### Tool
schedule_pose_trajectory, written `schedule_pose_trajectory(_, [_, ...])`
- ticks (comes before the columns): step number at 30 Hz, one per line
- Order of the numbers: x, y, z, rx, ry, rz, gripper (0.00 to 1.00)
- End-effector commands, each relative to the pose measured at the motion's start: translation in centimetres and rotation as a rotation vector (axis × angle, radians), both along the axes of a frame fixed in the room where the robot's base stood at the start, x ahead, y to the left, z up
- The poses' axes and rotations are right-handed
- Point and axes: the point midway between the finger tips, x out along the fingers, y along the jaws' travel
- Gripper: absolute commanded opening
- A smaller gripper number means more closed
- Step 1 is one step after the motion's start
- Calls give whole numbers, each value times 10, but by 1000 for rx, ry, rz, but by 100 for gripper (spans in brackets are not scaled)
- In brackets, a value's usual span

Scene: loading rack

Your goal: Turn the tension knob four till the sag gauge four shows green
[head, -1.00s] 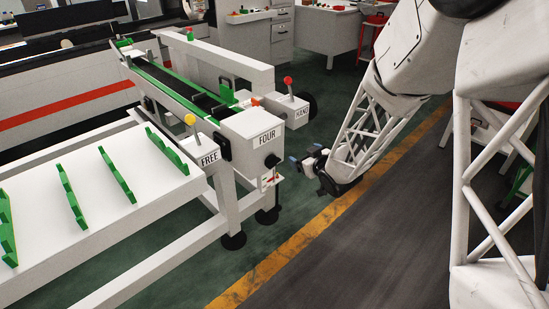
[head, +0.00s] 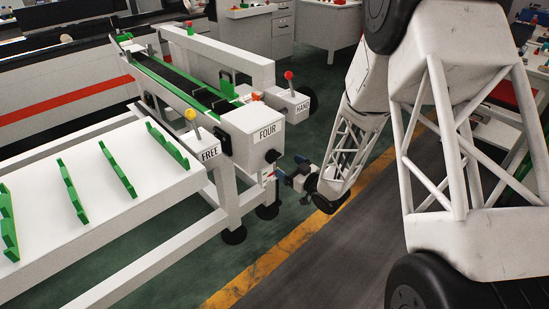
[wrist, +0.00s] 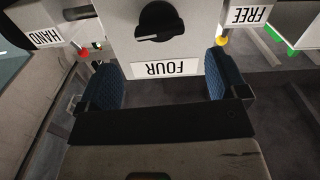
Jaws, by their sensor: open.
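The black tension knob four (head: 272,156) sits on the end face of the white FOUR box (head: 247,124). In the wrist view the knob (wrist: 162,20) is near the top, above the upside-down FOUR label (wrist: 166,68). My gripper (head: 291,171) is open and empty, just right of the knob and apart from it in the head view. Its blue pads stand wide on either side of the label in the wrist view (wrist: 161,82). The small plate below the knob, seemingly sag gauge four (head: 267,174), is too small to read in the head view.
A yellow-knobbed lever (head: 191,116) stands by the FREE label, and a red-knobbed lever (head: 289,76) by the HAND label. Green-lined rails run back from the box. A white table with green racks (head: 118,170) is at the left. The floor around the gripper is clear.

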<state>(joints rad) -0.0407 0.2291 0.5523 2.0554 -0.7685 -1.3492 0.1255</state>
Motion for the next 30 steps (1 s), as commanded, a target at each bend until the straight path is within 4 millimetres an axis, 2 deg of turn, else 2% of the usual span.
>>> schedule_pose_trajectory(8, [8, 8, 0, -1, -1, 1, 92])
schedule_pose_trajectory(21, [43, 44, 0, -1, 1, 1, 92])
schedule_pose_trajectory(30, [55, 55, 0, -1, -1, 0, 92])
